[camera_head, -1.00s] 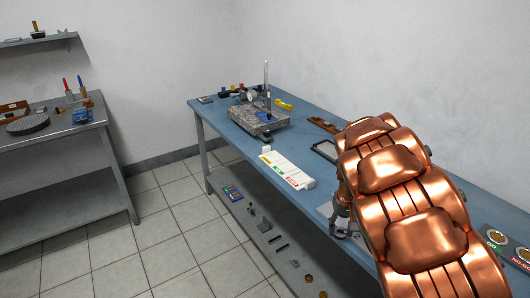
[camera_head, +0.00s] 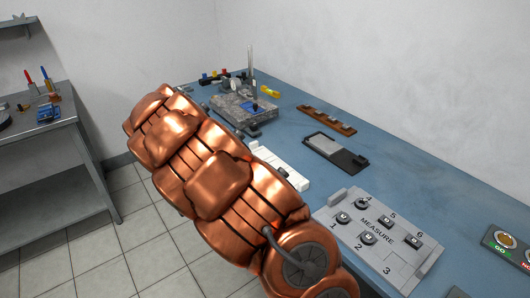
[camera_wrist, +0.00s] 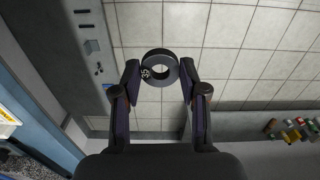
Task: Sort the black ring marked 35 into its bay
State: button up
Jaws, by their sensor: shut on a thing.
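The black ring (camera_wrist: 158,53) marked 35 shows in the wrist view, held between the two fingertips of my gripper (camera_wrist: 160,70), with the tiled floor far below it. My gripper and the ring are hidden behind my copper arm in the head view. The white bay tray (camera_head: 292,177) lies on the blue bench, partly hidden by my arm, with a small dark thing in it. A corner of a white tray (camera_wrist: 8,117) shows at the left edge of the wrist view. The ring is apart from it.
The grey MEASURE block (camera_head: 411,265) holds several dark rings; its place 3 is empty. A grey granite-like stand (camera_head: 240,107) with a post, a black tray (camera_head: 349,160) and a brown rack (camera_head: 327,121) stand farther back. A GO/NO-GO board (camera_head: 511,243) is at right.

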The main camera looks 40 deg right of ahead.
jog(key=w+d+r+n+p, duration=0.1)
jog(key=d+r+n+p, duration=0.15)
jog(key=d, duration=0.75)
jog(key=n+p, duration=0.7)
jog(key=n, duration=0.2)
send_near(293, 178)
jog(key=shift+w+a+f, duration=0.15)
jog(key=shift+a+f, duration=0.2)
jog(key=shift+s+d, duration=0.2)
jog(key=shift+d, duration=0.15)
jog(key=shift+f+b, duration=0.2)
jog(key=shift+b, duration=0.4)
jog(key=shift+f+b, duration=1.35)
jog(key=shift+f, duration=1.25)
jog(key=shift+f, duration=0.25)
